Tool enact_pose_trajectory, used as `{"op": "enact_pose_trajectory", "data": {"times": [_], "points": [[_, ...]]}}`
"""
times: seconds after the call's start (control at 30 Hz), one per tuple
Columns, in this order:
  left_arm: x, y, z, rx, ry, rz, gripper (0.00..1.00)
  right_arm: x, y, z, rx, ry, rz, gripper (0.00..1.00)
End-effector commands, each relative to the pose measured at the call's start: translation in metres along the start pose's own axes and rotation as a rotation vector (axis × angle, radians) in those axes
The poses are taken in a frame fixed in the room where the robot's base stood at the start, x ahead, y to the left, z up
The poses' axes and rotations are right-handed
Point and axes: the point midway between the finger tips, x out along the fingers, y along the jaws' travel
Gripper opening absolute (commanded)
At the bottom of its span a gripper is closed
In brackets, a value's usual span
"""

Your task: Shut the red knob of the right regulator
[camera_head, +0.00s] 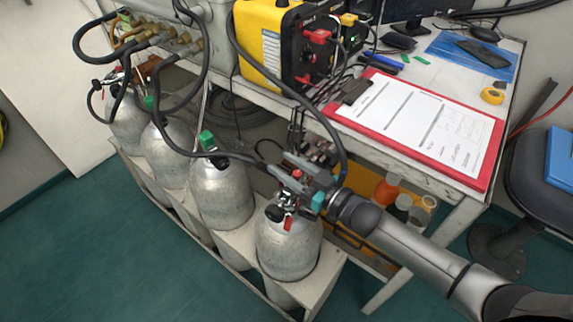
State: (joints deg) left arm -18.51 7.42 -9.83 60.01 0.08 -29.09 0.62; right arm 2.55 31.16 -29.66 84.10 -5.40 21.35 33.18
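The right regulator (284,207), dark with metal parts, sits on top of the rightmost silver cylinder (288,250). A small red part (297,174), which looks like its red knob, shows between the grey fingers of my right gripper (293,171). Whether the fingers touch it or grip it I cannot tell. A second red piece (289,224) hangs lower on the regulator's front. A teal part (318,202) shows beside the gripper. The gripper hides part of the regulator's top. My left gripper is out of view.
More silver cylinders (221,195) stand in the pale rack to the left, with black hoses looping above. A bench with a red clipboard (485,172) and a yellow unit (262,40) stands behind. Bottles (386,188) and a dark chair (530,175) are at right. Floor at front left is clear.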

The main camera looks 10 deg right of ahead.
Motion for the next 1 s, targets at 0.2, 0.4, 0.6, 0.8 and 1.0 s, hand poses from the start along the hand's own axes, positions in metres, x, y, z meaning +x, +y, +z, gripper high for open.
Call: {"op": "enact_pose_trajectory", "data": {"times": [0.2,0.4,0.6,0.8,1.0], "points": [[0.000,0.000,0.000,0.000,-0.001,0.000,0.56,0.000,0.000,0.000,0.000,-0.001,0.000,0.56],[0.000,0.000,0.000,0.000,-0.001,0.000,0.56,-0.001,0.000,0.000,0.000,-0.001,0.000,0.56],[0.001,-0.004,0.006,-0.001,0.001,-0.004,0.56,-0.016,0.000,0.000,0.001,-0.004,0.001,0.56],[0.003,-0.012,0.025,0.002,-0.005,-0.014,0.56,-0.049,0.000,0.000,0.001,-0.006,0.000,0.56],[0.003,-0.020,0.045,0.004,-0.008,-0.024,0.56,-0.088,0.000,-0.001,0.001,-0.006,0.000,0.56]]}}
